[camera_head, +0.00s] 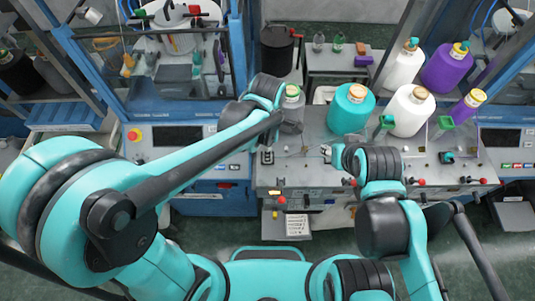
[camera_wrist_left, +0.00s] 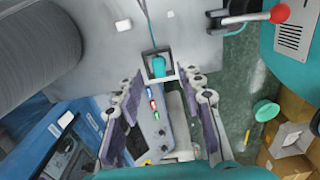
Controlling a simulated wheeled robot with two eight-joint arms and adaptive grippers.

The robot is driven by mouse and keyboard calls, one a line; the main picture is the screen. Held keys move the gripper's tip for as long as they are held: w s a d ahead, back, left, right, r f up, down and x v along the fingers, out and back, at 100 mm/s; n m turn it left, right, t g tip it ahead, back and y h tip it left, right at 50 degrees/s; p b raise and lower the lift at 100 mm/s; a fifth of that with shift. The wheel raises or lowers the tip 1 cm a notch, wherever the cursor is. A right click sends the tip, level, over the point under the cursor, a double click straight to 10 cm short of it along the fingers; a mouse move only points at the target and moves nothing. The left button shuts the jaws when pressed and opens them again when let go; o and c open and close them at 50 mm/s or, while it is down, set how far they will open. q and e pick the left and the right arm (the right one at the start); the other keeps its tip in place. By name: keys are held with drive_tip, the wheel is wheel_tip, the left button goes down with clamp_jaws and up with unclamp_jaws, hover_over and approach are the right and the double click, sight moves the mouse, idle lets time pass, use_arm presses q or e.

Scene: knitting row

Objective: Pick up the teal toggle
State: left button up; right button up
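The teal toggle (camera_wrist_left: 158,66) sits in a dark square housing on the grey machine top, near its edge, in the left wrist view. My left gripper (camera_wrist_left: 160,88) has its two fingers spread wide, and the toggle shows beyond and between their tips, untouched.
A grey yarn cone (camera_head: 291,110) stands close to my left wrist; it also fills the upper left of the wrist view (camera_wrist_left: 50,40). Teal (camera_head: 351,108), white (camera_head: 411,110) and purple (camera_head: 466,106) cones stand further right. A red-ended lever (camera_wrist_left: 278,13) is near the toggle.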

use_arm(q)
wheel_tip(320, 180, down, 2)
drive_tip(key=shift+w+f, duration=0.15)
drive_tip(key=shift+f, duration=0.1)
drive_tip(key=c, duration=0.8)
drive_tip(key=shift+r, duration=0.1)
drive_tip(key=shift+r, duration=0.45)
drive_tip(key=r, duration=0.3)
drive_tip(key=shift+d+r, duration=0.25)
drive_tip(key=shift+d, duration=0.15)
drive_tip(key=d+r, duration=0.2)
drive_tip(key=d, duration=0.1)
drive_tip(key=w+d+r+b, duration=0.1)
drive_tip(key=d+r, duration=0.1)
drive_tip(key=d, duration=0.2)
drive_tip(key=d+r, duration=0.2)
drive_tip(key=d, duration=0.2)
drive_tip(key=shift+w+r, duration=0.2)
drive_tip(key=shift+r, duration=0.05)
drive_tip(key=shift+a+f, duration=0.1)
drive_tip(key=shift+a, duration=0.05)
